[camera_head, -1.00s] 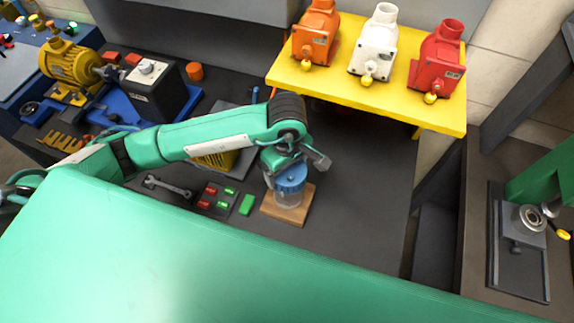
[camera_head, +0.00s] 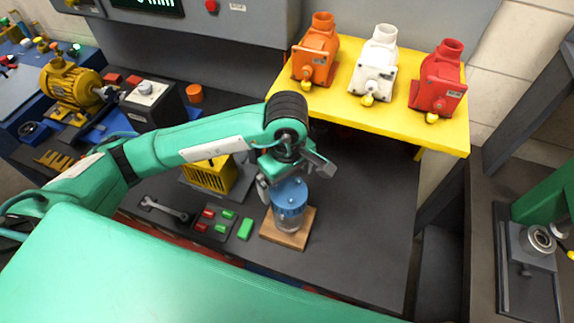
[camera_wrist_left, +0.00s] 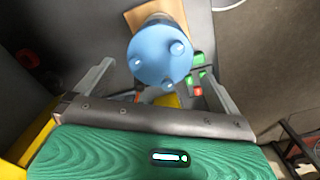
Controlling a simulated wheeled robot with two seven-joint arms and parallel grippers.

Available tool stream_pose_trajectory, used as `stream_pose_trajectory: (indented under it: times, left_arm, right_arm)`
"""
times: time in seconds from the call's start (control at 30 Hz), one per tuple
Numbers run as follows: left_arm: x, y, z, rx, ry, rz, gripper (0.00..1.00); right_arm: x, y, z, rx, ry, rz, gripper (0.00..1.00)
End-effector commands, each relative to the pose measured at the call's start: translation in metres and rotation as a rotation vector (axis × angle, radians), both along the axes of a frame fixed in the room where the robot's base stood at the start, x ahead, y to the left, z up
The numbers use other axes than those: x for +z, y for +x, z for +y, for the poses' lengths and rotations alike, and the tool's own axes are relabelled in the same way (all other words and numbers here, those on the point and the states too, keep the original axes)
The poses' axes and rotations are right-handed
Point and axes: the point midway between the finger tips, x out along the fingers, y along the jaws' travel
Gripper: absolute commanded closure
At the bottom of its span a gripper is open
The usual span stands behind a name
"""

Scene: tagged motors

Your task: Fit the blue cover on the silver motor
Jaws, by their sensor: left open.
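The blue cover (camera_head: 289,196) sits upright on top of the silver motor (camera_head: 290,224), whose lower part shows beneath it. The motor stands on a wooden board (camera_head: 272,234) on the dark bench. My left gripper (camera_head: 291,179) is just above the cover, with its fingers open and spread to either side. In the left wrist view the cover (camera_wrist_left: 160,55) shows its round top with several small knobs, between the open fingers (camera_wrist_left: 158,76) and apart from both. The motor is largely hidden under the cover there. Whether the cover is fully seated is hard to tell. My right gripper is not in view.
A yellow table (camera_head: 330,104) behind right carries orange (camera_head: 315,55), white (camera_head: 374,70) and red (camera_head: 437,85) motors. Left of the board lie green and red blocks (camera_head: 245,228), a wrench (camera_head: 165,210) and a yellow slotted box (camera_head: 208,177). The bench right of the board is clear.

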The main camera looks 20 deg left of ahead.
Motion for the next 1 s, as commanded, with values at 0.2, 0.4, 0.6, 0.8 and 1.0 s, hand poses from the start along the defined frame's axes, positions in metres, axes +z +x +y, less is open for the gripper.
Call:
stream_pose_trajectory:
  times: [0.2, 0.4, 0.6, 0.8, 1.0]
  left_arm:
    - [0.036, 0.001, 0.0, 0.0, 0.0, -0.004, 0.0]
    - [0.059, 0.001, 0.0, -0.001, -0.001, -0.003, 0.0]
    - [0.07, 0.0, 0.0, 0.001, -0.001, -0.002, 0.0]
    - [0.072, 0.0, 0.0, 0.0, -0.001, 0.001, 0.0]
    - [0.071, 0.0, 0.0, 0.001, -0.001, 0.001, 0.0]
  right_arm:
    - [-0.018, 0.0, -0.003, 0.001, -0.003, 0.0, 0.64]
    - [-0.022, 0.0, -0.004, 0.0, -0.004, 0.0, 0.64]
    - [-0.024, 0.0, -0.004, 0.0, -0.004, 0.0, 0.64]
    - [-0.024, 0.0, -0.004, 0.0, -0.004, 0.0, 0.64]
    - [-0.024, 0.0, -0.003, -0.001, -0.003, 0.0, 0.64]
